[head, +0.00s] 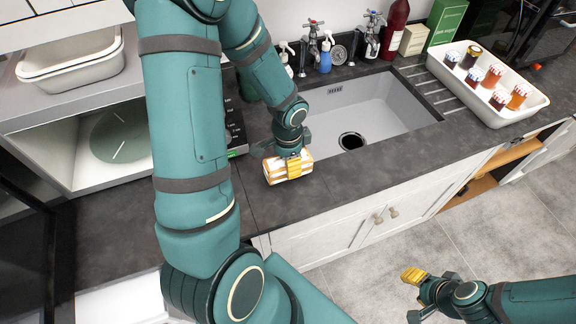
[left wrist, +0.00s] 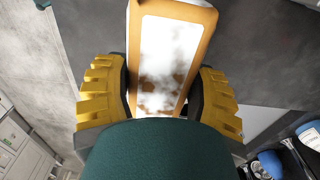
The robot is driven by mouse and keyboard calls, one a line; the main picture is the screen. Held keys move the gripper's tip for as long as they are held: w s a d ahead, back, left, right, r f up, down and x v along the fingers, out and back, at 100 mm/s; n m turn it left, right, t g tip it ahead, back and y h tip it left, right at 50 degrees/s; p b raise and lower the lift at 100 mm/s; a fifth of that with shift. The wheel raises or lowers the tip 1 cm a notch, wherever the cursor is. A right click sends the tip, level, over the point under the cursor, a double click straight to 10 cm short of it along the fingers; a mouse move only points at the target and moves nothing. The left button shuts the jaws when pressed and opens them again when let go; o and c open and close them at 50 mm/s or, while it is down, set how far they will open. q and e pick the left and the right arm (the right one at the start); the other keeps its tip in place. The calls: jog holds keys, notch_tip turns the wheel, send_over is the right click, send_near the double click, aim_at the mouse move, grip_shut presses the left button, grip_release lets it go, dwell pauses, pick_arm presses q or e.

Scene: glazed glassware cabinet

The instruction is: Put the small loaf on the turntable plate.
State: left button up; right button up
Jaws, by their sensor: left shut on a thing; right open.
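The small loaf (head: 275,170), orange-brown with white faces, is held just above the dark worktop in front of the sink. My left gripper (head: 291,164) is shut on it. In the left wrist view the loaf (left wrist: 165,55) sits between the two yellow finger pads of the left gripper (left wrist: 160,95). The turntable plate (head: 122,136) is a round glass disc inside the open microwave at the left, apart from the loaf; my left arm hides part of the microwave. My right gripper (head: 424,295) is open and empty, low at the right over the floor.
The microwave's dark door (head: 30,245) stands open at the lower left. White dishes (head: 72,65) sit on top of the microwave. The sink (head: 365,110) has taps, bottles and boxes behind it. A white tray (head: 535,108) of jars stands at the right.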

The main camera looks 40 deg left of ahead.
pick_arm(q)
notch_tip(320, 180, down, 2)
jog(key=shift+w+f, duration=0.1)
jog(key=shift+f, duration=0.1)
jog(key=o, duration=1.3)
